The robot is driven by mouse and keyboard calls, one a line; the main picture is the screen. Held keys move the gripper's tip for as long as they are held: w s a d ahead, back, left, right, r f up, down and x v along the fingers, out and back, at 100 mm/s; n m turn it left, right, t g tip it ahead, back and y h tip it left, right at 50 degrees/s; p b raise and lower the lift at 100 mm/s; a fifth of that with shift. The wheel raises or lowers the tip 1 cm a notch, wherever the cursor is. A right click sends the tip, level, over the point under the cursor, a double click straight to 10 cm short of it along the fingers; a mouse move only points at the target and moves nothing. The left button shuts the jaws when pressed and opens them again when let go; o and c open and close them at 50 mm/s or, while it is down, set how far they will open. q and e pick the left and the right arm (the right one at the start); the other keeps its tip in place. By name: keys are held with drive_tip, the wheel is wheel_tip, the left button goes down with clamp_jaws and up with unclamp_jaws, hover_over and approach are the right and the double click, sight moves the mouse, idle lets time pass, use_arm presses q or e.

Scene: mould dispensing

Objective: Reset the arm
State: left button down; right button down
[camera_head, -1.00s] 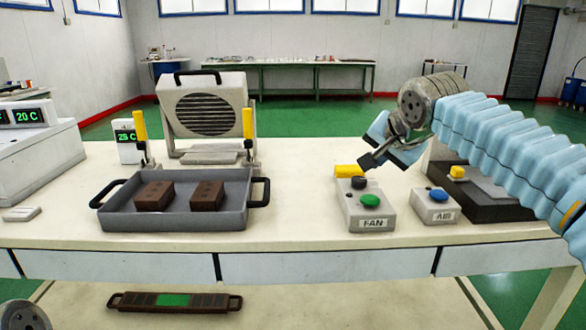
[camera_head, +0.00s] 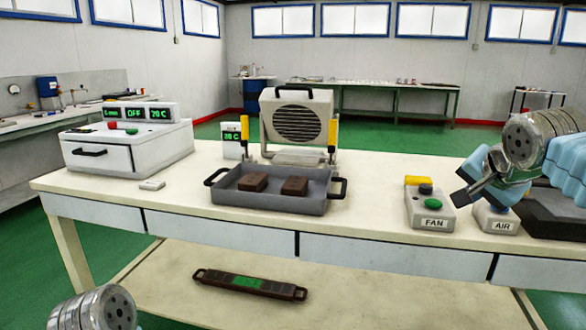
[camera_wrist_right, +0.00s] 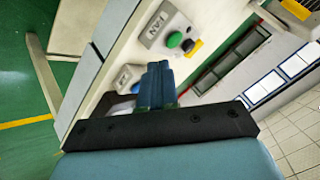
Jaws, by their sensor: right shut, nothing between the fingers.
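My right gripper (camera_head: 468,196) is shut and empty in the head view, above the table between the FAN box (camera_head: 433,222) and the AIR box (camera_head: 498,226). Its closed fingers (camera_wrist_right: 157,88) also show in the right wrist view, apart from the FAN box (camera_wrist_right: 157,32). The FAN box has a green and a black button. The AIR box's top is partly hidden by my right gripper. A round grey joint of my left arm shows at the lower left of the head view; my left gripper is out of view.
A grey tray (camera_head: 265,203) with two brown blocks stands before a fan unit (camera_head: 297,119) flanked by yellow handles. A white machine (camera_head: 128,147) with displays sits at the left. A dark plate (camera_head: 250,284) lies on the lower shelf. The table between tray and FAN box is clear.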

drive_tip(key=w+a+f+n+g+y, duration=0.1)
drive_tip(key=w+a+f, duration=0.15)
drive_tip(key=f, duration=0.45)
drive_tip(key=w+a+f+n+g+y, duration=0.1)
drive_tip(key=w+a+f+n, duration=0.15)
drive_tip(key=f, duration=0.35)
drive_tip(key=w+a+f+y, duration=0.1)
drive_tip(key=w+a+f, duration=0.15)
drive_tip(key=f, duration=0.45)
drive_tip(key=s+a+f+n+g+y, duration=0.15)
drive_tip(key=a+f, duration=0.25)
drive_tip(key=f, duration=0.6)
drive_tip(key=s+a+f+n+g, duration=0.1)
drive_tip(key=s+a+f, duration=0.2)
drive_tip(key=f, duration=0.6)
drive_tip(key=s+a+f+n+g, duration=0.1)
drive_tip(key=s+a+f+g, duration=0.1)
drive_tip(key=s+f, duration=0.9)
drive_tip(key=s+a+f+n+g+y, duration=0.1)
drive_tip(key=s+a+f, duration=0.4)
drive_tip(key=s+f, duration=0.6)
drive_tip(key=shift+s+a+f+n+g, duration=0.2)
drive_tip(key=shift+s+n+g, duration=0.1)
drive_tip(key=shift+n+g, duration=0.15)
